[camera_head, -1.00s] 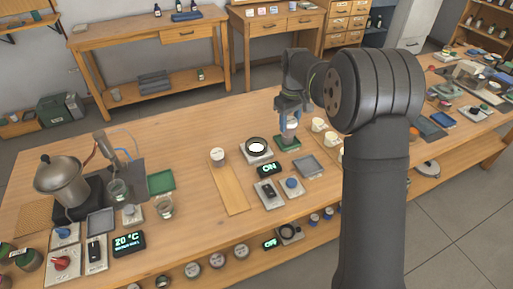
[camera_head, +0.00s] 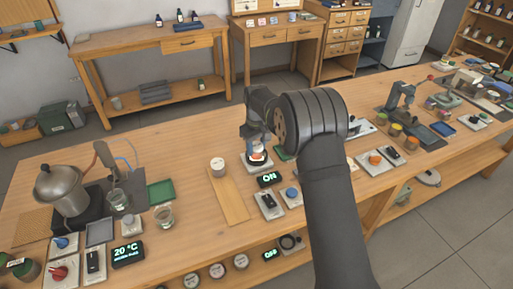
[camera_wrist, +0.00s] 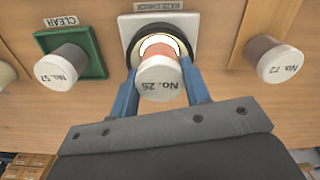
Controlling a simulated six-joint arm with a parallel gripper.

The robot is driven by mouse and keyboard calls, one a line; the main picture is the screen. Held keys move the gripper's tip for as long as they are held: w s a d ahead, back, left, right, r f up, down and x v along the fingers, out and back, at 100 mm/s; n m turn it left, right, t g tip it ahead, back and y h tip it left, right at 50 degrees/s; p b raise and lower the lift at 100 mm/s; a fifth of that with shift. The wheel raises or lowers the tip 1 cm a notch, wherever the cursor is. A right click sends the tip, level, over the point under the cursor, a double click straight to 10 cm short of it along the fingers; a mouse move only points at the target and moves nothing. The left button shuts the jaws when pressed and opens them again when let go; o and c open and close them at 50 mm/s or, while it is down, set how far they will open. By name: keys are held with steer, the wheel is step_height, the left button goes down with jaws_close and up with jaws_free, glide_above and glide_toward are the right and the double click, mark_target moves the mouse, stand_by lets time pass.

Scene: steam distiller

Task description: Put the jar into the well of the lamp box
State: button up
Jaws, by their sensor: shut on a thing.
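The jar (camera_wrist: 161,77) has a white lid marked No. 26 and pinkish contents. It also shows in the head view (camera_head: 257,148), upright over the lamp box. My gripper (camera_wrist: 158,72) is shut on the jar, one blue finger on each side. The lamp box (camera_wrist: 126,25) is a pale plate with a black ring around a lit white well; in the head view it is partly hidden under my gripper (camera_head: 262,171). The jar's bottom is over or within the ring; I cannot tell whether it touches the well floor.
A green CLEAR tray (camera_wrist: 94,43) holds a jar marked No. 57 (camera_wrist: 62,66). On the other side, jar No. 73 (camera_wrist: 272,59) stands on a wooden strip (camera_head: 230,198). An ON display (camera_head: 268,179), a switch (camera_head: 268,204) and a blue knob (camera_head: 292,193) are in front.

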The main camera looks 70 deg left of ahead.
mark_target(256, 145)
steer(key=shift+f, duration=0.35)
steer(key=shift+f, duration=0.2)
steer(key=o, duration=1)
steer(key=shift+c, duration=0.2)
steer(key=shift+o, duration=0.3)
step_height(256, 145, up, 12)
steer(key=shift+r, duration=0.2)
steer(key=shift+f, duration=0.15)
step_height(256, 145, down, 12)
steer(key=shift+r, duration=1.9)
